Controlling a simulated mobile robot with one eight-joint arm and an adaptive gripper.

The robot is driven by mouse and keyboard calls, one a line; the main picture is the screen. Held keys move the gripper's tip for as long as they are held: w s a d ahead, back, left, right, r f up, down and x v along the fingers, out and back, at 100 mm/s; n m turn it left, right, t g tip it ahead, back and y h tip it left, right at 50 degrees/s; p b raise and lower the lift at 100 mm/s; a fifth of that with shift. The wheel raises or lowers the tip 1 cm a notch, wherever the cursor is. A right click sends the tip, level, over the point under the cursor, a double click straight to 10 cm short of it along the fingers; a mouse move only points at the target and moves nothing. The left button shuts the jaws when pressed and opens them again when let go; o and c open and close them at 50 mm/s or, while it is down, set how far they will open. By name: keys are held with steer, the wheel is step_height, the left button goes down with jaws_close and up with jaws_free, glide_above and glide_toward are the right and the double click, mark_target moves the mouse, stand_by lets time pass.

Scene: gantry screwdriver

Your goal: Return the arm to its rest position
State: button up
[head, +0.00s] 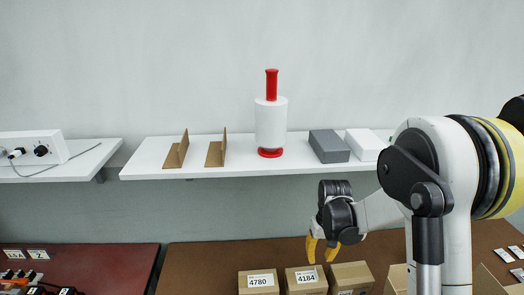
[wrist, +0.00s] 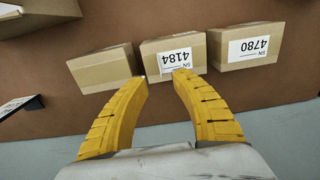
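My gripper (head: 321,251) hangs above the brown table on the right side of the head view, with its yellow fingers pointing down. In the wrist view my gripper (wrist: 161,78) shows two yellow fingers spread apart, with nothing between them. Past the fingertips is a cardboard box labelled 4184 (wrist: 196,40); it also shows in the head view (head: 306,287). I cannot tell how far the fingertips are above the boxes. My arm reaches in from the right side of the head view.
A box labelled 4780 (head: 259,284) and an adjacent box (head: 352,275) flank box 4184. A white shelf (head: 215,171) holds brown brackets (head: 177,151), a white roll on a red holder (head: 271,125), a grey box (head: 329,147) and a white box (head: 365,142). A dark red surface (head: 100,258) lies left.

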steer(key=s+a+r+t+b, duration=0.1)
steer(key=s+r+t, duration=0.1)
steer(key=s+r, duration=0.4)
steer(key=s+a+r+t+b, duration=0.1)
steer(key=s+r+t, duration=0.15)
steer(key=r, duration=0.65)
steer(key=s+a+r+t+b, duration=0.1)
steer(key=s+r+t, duration=0.1)
steer(key=s, duration=0.9)
steer(key=shift+s+a+r, duration=0.15)
steer(key=shift+s+a, duration=0.05)
